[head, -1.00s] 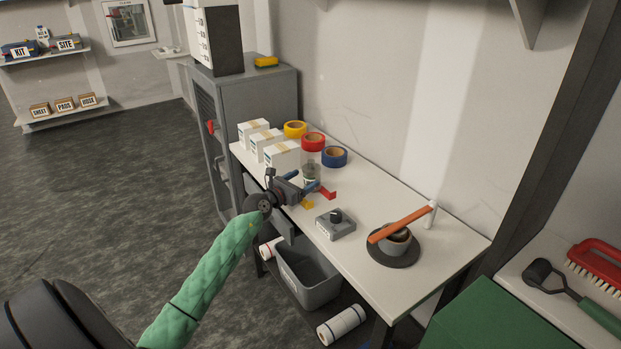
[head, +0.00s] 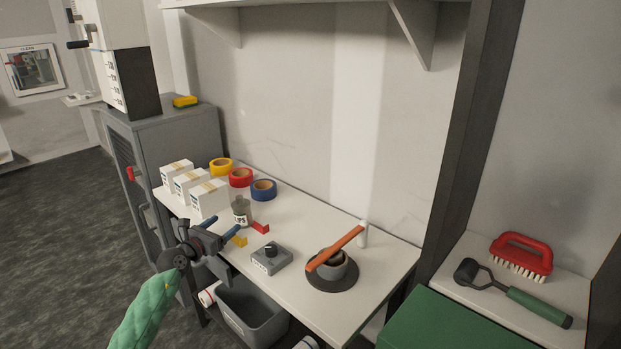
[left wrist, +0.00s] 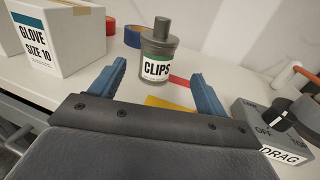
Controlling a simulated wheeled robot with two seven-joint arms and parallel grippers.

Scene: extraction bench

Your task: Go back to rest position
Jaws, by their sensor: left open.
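My left gripper (head: 222,230) is at the front edge of the white bench in the head view, its blue fingers apart with nothing between them. In the left wrist view the open fingers (left wrist: 158,85) point toward a small jar labelled CLIPS (left wrist: 159,55), which stands upright beyond them. The jar also shows in the head view (head: 241,212), apart from the fingers. A red piece (head: 261,228) and a yellow piece (head: 240,241) lie on the bench near the fingers. My right gripper is not in view.
Glove boxes (head: 209,198) and tape rolls (head: 263,190) stand at the back left of the bench (head: 345,305). A grey dial box (head: 271,258) and a pot with an orange-handled tool (head: 335,248) are to the right. A grey bin (head: 250,315) is below.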

